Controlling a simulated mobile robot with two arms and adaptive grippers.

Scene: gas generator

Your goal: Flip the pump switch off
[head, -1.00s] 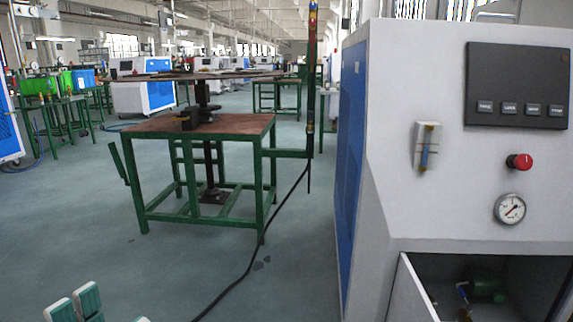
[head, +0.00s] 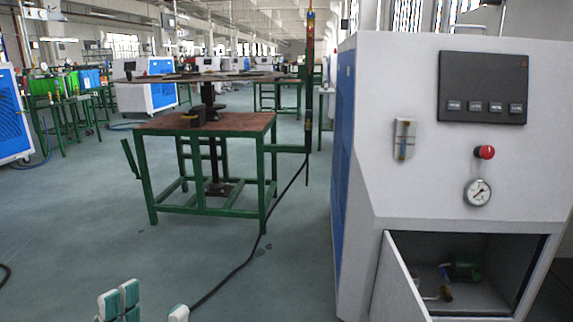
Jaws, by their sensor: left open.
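The grey-white generator cabinet (head: 430,195) stands at the right in the head view. Its black control panel (head: 483,77) carries several small switches (head: 475,106) in a row, with labels too small to read. I cannot tell which one is the pump switch. A red knob (head: 486,152) and a round gauge (head: 478,192) sit below the panel. My left gripper (head: 148,307) shows only its white and teal fingertips at the bottom edge, open and empty, well left of the cabinet and apart from it. My right gripper is not in view.
The cabinet's lower door (head: 400,285) hangs open, showing a green pump-like part (head: 463,271) inside. A green-framed table (head: 203,124) stands left of the cabinet. A black cable (head: 245,262) crosses the floor. The floor at the lower left is mostly clear.

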